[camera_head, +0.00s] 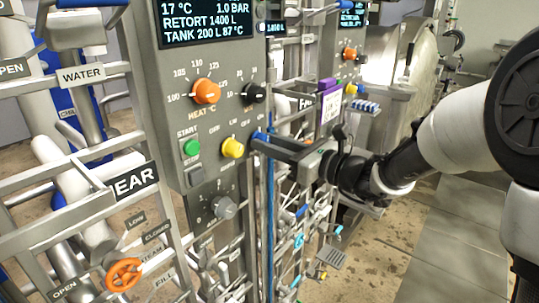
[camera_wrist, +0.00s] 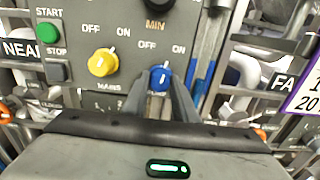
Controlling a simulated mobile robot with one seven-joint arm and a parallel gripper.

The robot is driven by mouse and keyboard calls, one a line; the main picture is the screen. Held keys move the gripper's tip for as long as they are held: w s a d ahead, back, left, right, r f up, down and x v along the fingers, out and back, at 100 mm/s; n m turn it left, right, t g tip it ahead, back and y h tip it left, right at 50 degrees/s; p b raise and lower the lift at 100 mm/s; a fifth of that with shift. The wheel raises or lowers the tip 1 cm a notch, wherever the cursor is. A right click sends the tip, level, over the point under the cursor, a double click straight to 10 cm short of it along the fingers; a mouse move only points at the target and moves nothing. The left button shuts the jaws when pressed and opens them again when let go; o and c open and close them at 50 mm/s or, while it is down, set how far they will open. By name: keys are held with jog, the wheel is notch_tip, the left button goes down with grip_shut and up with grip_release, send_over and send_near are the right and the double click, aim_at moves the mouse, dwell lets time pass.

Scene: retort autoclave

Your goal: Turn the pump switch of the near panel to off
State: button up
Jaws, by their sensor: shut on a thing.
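The near panel (camera_head: 165,95) is a grey control panel on the left in the head view, beside the NEAR sign. Its pump switch (camera_wrist: 160,75) is a blue knob with OFF and ON printed above it, in the middle of the wrist view. A small pale mark at its top points up and slightly right, more toward ON. My gripper (camera_wrist: 161,90) is shut on this knob, one finger on each side. In the head view my gripper (camera_head: 260,140) reaches the panel's right edge from the right and mostly hides the knob.
The yellow mains knob (camera_wrist: 102,62) is just left of my fingers. The green start button (camera_head: 191,147) and orange heat knob (camera_head: 206,91) are farther left and up. The FAR sign (camera_wrist: 282,82) and purple-edged card (camera_head: 328,100) are to the right.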

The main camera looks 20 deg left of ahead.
jog(key=n+b, duration=0.9)
jog(key=b, duration=0.5)
jog(key=shift+f, duration=0.15)
jog(key=o, duration=1)
jog(key=shift+o, duration=0.2)
jog(key=shift+d, duration=0.15)
jog(key=v, duration=1.7)
jog(key=shift+s+d, duration=0.1)
